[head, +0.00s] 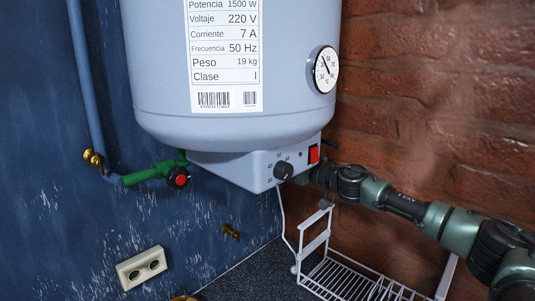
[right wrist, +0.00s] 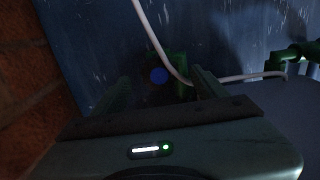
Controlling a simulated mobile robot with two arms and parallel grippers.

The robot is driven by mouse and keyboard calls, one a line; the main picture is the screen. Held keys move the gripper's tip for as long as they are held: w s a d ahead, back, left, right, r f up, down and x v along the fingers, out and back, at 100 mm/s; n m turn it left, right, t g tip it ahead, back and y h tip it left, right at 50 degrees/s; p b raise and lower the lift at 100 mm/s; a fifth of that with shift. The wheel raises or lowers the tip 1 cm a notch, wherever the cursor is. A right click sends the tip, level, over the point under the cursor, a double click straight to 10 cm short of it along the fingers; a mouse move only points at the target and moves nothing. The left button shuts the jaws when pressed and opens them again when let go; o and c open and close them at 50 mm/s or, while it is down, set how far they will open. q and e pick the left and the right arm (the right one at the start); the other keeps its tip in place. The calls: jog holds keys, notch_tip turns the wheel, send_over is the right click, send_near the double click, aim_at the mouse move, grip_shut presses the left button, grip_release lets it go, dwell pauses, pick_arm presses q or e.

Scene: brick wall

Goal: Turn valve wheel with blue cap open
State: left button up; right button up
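The valve wheel with the blue cap (right wrist: 159,76) shows in the right wrist view, dark and poorly lit, with green pipe fittings beside it. My right gripper (right wrist: 161,90) is open, with one finger on each side of the wheel; I cannot tell whether they touch it. In the head view my right arm reaches in from the right, and its gripper end is hidden behind the water heater (head: 235,120). The blue-capped wheel is hidden there too. A valve wheel with a red cap (head: 180,177) sits on a green pipe at the heater's left. My left gripper is not in view.
A brick wall (head: 430,90) stands close to my right arm. A white wire rack (head: 314,245) is below the heater. A thin white cable (right wrist: 148,32) passes near the right gripper. A wall socket (head: 142,268) is at lower left.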

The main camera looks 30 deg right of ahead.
jog(key=x, duration=0.3)
jog(key=shift+w+d+r+p, duration=0.1)
jog(key=shift+w+p, duration=0.2)
jog(key=shift+w, duration=0.05)
jog(key=shift+w+a, duration=0.2)
jog(key=shift+w, duration=0.2)
jog(key=shift+c, duration=0.2)
jog(key=shift+a, duration=0.15)
jog(key=c, duration=1.2)
jog(key=shift+c, duration=0.4)
jog(key=o, duration=1.3)
